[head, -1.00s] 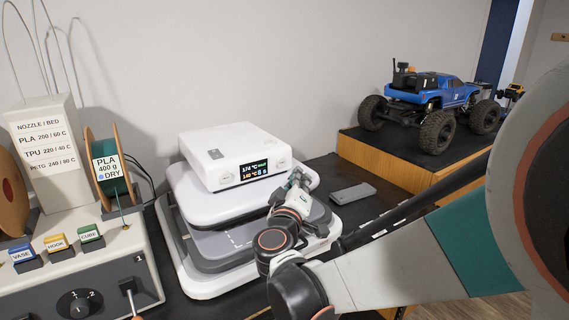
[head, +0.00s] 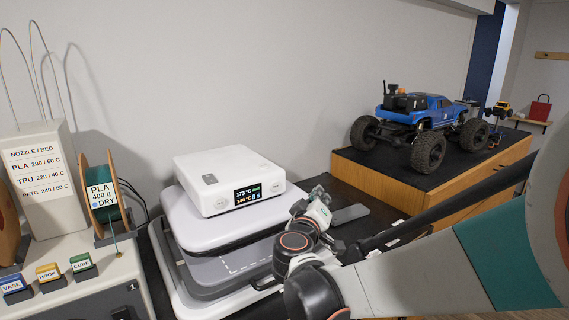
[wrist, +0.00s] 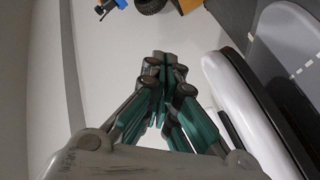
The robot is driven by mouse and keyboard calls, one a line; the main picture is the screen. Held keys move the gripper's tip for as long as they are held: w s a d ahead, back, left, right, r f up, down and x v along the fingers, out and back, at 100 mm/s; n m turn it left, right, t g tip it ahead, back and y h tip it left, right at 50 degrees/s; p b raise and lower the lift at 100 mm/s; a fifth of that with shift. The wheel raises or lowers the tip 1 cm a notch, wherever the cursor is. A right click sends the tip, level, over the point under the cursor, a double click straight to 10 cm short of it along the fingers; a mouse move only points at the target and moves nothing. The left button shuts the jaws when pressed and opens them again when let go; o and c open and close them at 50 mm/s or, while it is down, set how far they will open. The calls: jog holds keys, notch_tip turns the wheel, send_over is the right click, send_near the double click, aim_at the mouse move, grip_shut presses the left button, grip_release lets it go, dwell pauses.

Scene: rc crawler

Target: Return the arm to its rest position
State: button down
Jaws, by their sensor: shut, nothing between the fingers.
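My arm reaches in from the right of the head view. My gripper (head: 318,194) is at its end, close to the right side of a white heat press (head: 226,190) with a lit display. In the wrist view my gripper (wrist: 163,62) has its green-grey fingers drawn together, with nothing between them. The press's white edge (wrist: 236,90) shows to the right of the fingers there, and no contact is visible.
A grey flat block (head: 350,213) lies on the dark bench behind my gripper. A blue crawler truck (head: 420,112) stands on a wooden cabinet (head: 440,182) at the right. A control box with a green spool (head: 104,192) stands at the left.

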jog(key=w+d+r+m+g+h+p, duration=0.15)
jog(key=d+m+g, duration=0.25)
jog(key=d, duration=0.7)
jog(key=s+d+f+m+g+y+b, duration=0.1)
jog(key=s+d+f+g, duration=0.15)
jog(key=s, duration=0.55)
jog(key=s+d+f+g+y, duration=0.1)
jog(key=s+d, duration=0.2)
jog(key=s, duration=0.4)
jog(key=s+a+f+g+y+b, duration=0.1)
jog(key=s+f, duration=0.3)
jog(key=s, duration=0.4)
jog(key=s+a+f+g+y+b, duration=0.1)
jog(key=s+a+f+y, duration=0.3)
jog(key=s, duration=0.5)
jog(key=shift+s+b, duration=0.15)
jog(key=shift+b, duration=0.3)
jog(key=c, duration=2.3)
grip_release()
jog(key=shift+f, duration=0.1)
